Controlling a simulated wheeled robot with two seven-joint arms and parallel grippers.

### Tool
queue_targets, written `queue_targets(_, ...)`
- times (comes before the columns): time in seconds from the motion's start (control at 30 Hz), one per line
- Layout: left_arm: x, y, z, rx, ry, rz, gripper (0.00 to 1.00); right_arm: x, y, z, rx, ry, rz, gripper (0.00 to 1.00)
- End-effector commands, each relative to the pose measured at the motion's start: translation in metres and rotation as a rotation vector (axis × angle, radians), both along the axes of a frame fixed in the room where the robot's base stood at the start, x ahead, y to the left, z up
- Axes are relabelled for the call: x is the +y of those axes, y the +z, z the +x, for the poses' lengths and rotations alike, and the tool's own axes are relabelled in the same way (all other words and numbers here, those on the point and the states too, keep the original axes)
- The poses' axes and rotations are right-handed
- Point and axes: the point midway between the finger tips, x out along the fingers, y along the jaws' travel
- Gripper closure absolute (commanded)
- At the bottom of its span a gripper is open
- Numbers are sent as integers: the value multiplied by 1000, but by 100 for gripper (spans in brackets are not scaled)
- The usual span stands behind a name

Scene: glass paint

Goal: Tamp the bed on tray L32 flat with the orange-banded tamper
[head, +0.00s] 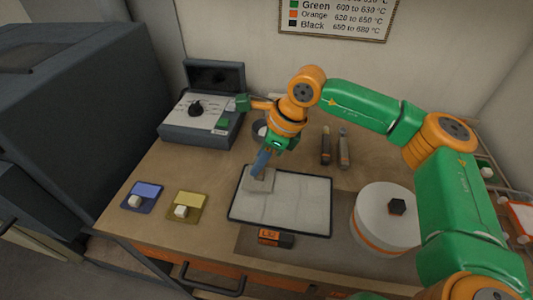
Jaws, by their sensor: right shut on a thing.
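Tray L32 (331,200) is a dark-rimmed tray on the workbench, with an orange L32 label (269,235) on a dark block at its front edge. Its pale bed (300,200) looks mostly even, with faint lines across it. My right gripper (267,153) is above the tray's back left part, shut on a tamper with a flat, square grey plate (258,182). The plate is over the bed's left part; I cannot tell whether it touches. No orange band shows on the tamper, whose upper part is hidden by the gripper. My left gripper is out of view.
Two slim upright tools (343,150) stand behind the tray. A round white drum (372,205) with an orange band is at its right. Blue (148,189) and yellow (190,198) pads holding pale cubes lie at left. A control box (183,128) stands behind.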

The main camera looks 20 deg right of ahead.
Motion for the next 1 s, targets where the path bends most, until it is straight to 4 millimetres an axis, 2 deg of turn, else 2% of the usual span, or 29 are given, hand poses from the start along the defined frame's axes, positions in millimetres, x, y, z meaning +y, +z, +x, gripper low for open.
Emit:
queue_targets(0.03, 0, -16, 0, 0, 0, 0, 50, 0, -19, 0, 1, 0, -1, 100)
queue_targets(0.1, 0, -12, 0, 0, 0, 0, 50, 8, -10, -11, -4, 5, -1, 100)
queue_targets(0.37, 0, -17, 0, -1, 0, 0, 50, 31, -9, -48, -3, 1, -1, 100)
queue_targets(0.63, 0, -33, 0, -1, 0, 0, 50, -13, -11, -74, -2, -7, 0, 100)
queue_targets(0.8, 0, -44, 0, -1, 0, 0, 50, -47, -11, -97, -2, -11, -1, 100)
queue_targets(1.0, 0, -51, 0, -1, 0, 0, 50, -72, -9, -115, -1, -5, -1, 100)
